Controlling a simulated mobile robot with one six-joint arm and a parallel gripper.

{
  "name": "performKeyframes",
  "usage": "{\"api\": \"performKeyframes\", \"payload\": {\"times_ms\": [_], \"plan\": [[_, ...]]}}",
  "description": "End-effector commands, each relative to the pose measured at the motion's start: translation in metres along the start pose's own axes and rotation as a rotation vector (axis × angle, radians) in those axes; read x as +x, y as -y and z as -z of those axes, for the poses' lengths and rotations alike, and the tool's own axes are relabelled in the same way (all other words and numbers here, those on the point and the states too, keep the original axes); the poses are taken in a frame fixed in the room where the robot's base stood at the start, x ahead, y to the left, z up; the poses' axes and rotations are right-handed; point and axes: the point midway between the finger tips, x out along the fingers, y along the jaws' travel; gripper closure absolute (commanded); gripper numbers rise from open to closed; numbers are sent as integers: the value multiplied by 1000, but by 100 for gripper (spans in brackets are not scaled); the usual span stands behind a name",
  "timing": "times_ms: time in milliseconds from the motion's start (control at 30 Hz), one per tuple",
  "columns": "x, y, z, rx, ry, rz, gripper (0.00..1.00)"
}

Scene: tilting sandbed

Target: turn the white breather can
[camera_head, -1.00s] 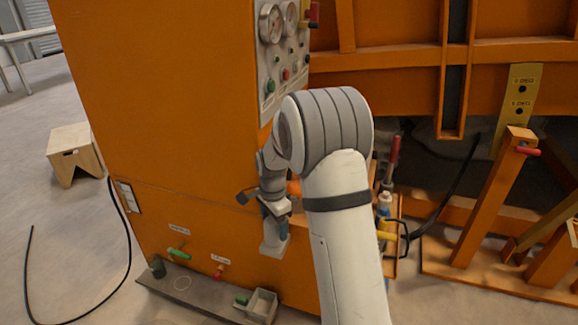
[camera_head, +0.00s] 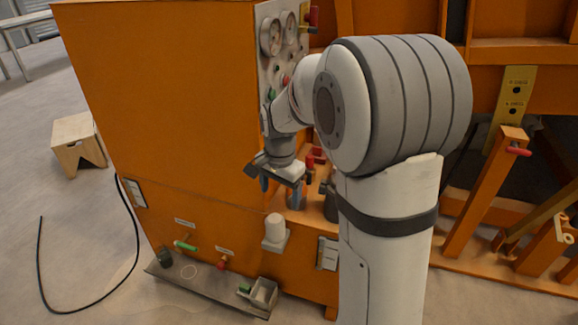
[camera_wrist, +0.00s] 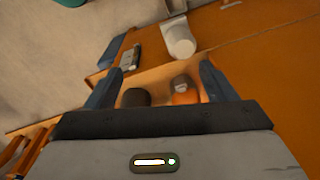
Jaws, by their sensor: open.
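The white breather can (camera_head: 275,228) is a short upright cylinder on a pale bracket on the front of the orange cabinet (camera_head: 160,110). In the wrist view the can (camera_wrist: 180,42) shows beyond the fingers, above and a little right of the middle. My gripper (camera_head: 280,187) is above the can in the head view and apart from it. In the wrist view its two blue fingers (camera_wrist: 160,82) are spread with nothing held between them. No part of the can is inside the jaws.
An open orange shelf with a dark bottle (camera_wrist: 135,97) and an orange bottle (camera_wrist: 184,90) lies below my fingers in the wrist view. Green (camera_head: 185,246) and red (camera_head: 223,263) valves sit low on the cabinet. A grey ledge with a small tray (camera_head: 263,294) is below.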

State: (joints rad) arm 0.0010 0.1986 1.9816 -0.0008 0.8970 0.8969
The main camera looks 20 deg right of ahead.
Motion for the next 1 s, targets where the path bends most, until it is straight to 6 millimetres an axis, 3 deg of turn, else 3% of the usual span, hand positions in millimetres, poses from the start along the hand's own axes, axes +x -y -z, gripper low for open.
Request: {"api": "performKeyframes", "payload": {"times_ms": [100,500,700,1000], "plan": [[-28,-9,-7,-56,-9,10,23],[-92,-42,-33,-253,-36,34,23],[-108,-53,-42,-317,-46,41,23],[-111,-57,-45,-341,-49,42,23]]}}
